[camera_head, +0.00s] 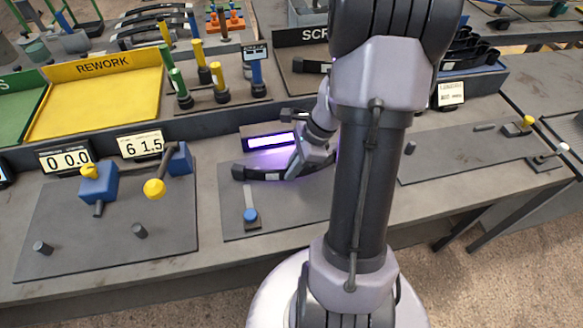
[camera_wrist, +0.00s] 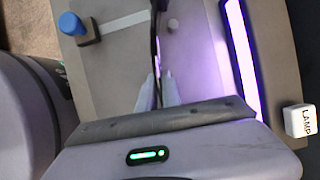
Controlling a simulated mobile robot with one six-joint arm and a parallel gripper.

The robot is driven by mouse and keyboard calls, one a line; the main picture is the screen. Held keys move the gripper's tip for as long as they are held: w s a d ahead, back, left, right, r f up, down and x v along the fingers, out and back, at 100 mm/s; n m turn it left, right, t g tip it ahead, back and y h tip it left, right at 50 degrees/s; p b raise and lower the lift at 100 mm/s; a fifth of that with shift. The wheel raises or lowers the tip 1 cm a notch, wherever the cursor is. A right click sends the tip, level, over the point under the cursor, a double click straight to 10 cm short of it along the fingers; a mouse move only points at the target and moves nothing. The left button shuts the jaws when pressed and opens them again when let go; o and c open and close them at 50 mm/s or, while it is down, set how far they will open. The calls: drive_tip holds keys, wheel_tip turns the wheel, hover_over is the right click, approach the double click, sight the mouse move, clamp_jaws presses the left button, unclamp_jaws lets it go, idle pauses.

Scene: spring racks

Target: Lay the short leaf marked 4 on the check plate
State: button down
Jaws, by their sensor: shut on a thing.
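A dark curved leaf (camera_head: 262,175) is in my gripper (camera_head: 293,172), in the purple light of the lamp unit. In the wrist view the leaf (camera_wrist: 155,40) shows as a thin dark edge between the fingers (camera_wrist: 158,92). No mark on it can be read. Below is a grey plate (camera_head: 285,212) with a blue-knobbed lever (camera_head: 250,215). I cannot tell whether the leaf touches this plate, or which plate is the check plate.
A lit lamp unit (camera_head: 268,140) stands behind the leaf. A yellow REWORK tray (camera_head: 95,100), posts and a SCRAP bin are behind. Another plate (camera_head: 465,150) lies right, mostly clear.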

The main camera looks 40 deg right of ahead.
drive_tip(key=shift+w+d, duration=0.35)
drive_tip(key=shift+w, duration=0.25)
idle(0.8)
drive_tip(key=shift+f, duration=0.15)
drive_tip(key=c, duration=1)
unclamp_jaws()
drive_tip(key=shift+o, duration=0.2)
wheel_tip(320, 180, up, 8)
drive_tip(key=p, duration=0.7)
